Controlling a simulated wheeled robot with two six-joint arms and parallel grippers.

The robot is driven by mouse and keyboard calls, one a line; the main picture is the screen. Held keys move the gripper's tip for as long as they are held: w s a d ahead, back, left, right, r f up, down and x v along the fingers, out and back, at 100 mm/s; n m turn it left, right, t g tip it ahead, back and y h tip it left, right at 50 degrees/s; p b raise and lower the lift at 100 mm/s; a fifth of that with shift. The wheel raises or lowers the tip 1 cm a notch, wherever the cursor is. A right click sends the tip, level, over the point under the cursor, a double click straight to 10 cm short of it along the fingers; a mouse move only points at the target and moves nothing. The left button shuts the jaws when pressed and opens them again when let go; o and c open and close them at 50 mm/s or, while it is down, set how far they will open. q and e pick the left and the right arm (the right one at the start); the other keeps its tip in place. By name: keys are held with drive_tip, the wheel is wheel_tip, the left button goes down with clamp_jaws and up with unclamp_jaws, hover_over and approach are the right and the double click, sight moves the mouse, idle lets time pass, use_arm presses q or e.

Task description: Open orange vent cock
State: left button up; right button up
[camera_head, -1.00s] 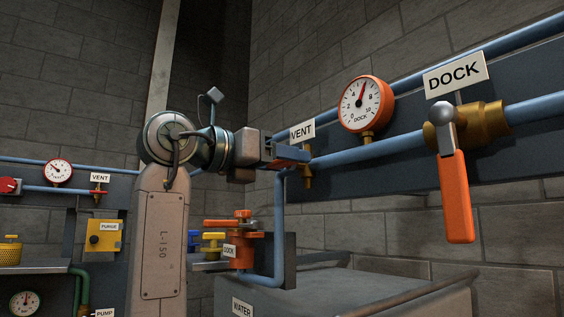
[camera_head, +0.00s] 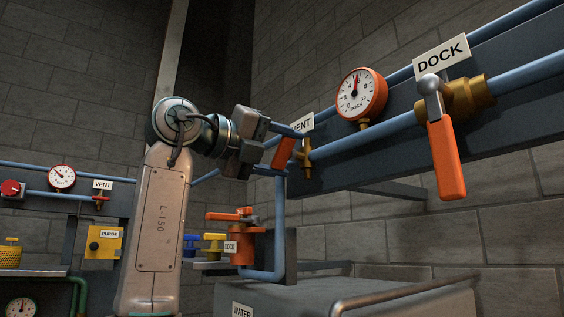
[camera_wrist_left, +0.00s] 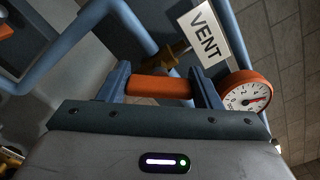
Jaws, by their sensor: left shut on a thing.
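The orange vent cock handle (camera_head: 283,151) sits beside its brass body (camera_head: 307,158), under the VENT sign (camera_head: 302,126) on the blue pipe. In the head view it slants down to the left from the brass body. My left gripper (camera_head: 288,141) is shut on it. In the left wrist view the orange handle (camera_wrist_left: 158,87) lies crosswise between the two blue fingers of my left gripper (camera_wrist_left: 163,82); the brass stem (camera_wrist_left: 171,54) is just beyond. The fingers partly hide the handle. My right gripper is not in view.
A round orange-rimmed DOCK gauge (camera_head: 361,95) is right of the vent. A large orange DOCK lever (camera_head: 446,160) hangs down from a brass valve farther right.

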use_arm(q)
drive_tip(key=n+b, duration=0.1)
drive_tip(key=n, duration=0.1)
drive_tip(key=n+b, duration=0.1)
drive_tip(key=n, duration=0.1)
drive_tip(key=shift+f+n, duration=0.2)
drive_tip(key=shift+n, duration=0.1)
drive_tip(key=shift+w+n+b, duration=0.1)
drive_tip(key=shift+n+b, duration=0.8)
drive_tip(key=shift+n, duration=0.7)
drive_tip(key=o, duration=1)
drive_tip(key=shift+a, duration=0.1)
